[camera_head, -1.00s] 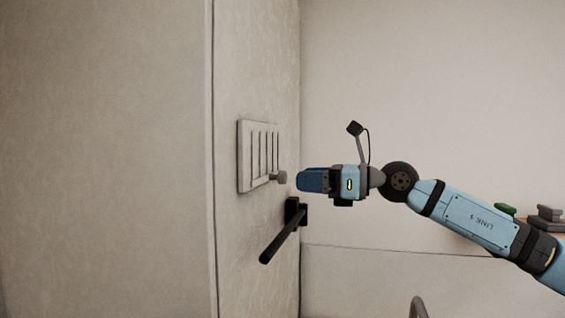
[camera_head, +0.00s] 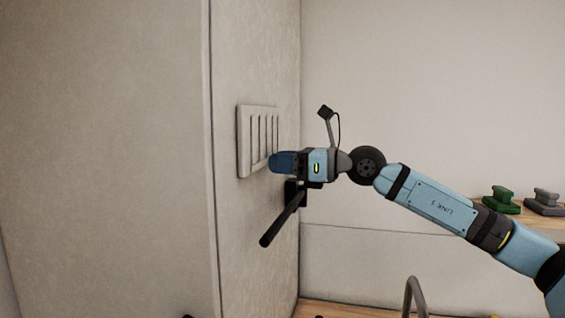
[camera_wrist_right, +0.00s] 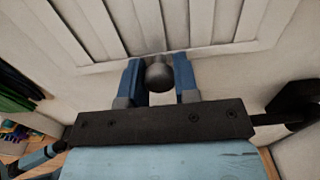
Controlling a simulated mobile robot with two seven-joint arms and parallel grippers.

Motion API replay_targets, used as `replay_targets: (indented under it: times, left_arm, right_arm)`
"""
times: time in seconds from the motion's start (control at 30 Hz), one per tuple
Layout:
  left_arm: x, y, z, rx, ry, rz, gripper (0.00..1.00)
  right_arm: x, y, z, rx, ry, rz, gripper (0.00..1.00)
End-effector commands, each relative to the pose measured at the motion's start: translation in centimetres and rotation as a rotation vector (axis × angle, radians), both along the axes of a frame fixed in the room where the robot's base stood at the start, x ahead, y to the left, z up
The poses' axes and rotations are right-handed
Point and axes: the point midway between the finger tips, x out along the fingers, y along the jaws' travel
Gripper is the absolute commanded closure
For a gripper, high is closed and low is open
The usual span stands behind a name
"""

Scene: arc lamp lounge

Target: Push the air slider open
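The air slider is a pale slatted vent plate (camera_head: 245,140) on the side face of the wall block. Its round grey knob (camera_wrist_right: 159,75) shows in the right wrist view at the lower edge of the slats. My right gripper (camera_head: 272,162) is at the vent's lower right corner and hides the knob in the head view. In the right wrist view its two blue fingers (camera_wrist_right: 158,80) stand apart, one on each side of the knob. A small gap shows beside the knob, so they do not look closed on it. My left gripper is not in view.
A black lever handle (camera_head: 282,218) sticks out of the wall just below my right gripper. A wooden shelf at the right holds a green block (camera_head: 502,200) and a grey block (camera_head: 545,203). A curved grey metal tube (camera_head: 415,295) rises at the bottom.

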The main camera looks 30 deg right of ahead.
Motion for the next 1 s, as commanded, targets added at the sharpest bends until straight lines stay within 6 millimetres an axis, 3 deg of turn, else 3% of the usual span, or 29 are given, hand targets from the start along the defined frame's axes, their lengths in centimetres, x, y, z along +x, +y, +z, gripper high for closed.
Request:
replay_targets:
  times: [0.3, 0.53, 0.57, 0.67, 1.0]
  left_arm:
    - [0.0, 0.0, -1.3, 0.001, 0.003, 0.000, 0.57]
    - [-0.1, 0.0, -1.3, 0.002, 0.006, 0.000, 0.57]
    - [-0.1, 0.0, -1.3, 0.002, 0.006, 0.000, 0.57]
    - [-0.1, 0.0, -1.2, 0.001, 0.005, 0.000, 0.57]
    - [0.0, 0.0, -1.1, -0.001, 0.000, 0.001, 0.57]
  right_arm:
    - [1.6, -1.8, -0.1, 0.002, 0.001, 0.000, 1.00]
    - [1.6, -1.9, 0.1, 0.000, -0.001, -0.002, 1.00]
    - [1.6, -1.9, 0.1, 0.001, -0.002, -0.002, 0.67]
    - [1.6, -1.9, 0.1, 0.000, -0.001, -0.002, 0.46]
    - [1.3, -2.1, -0.1, -0.001, -0.001, -0.001, 0.46]
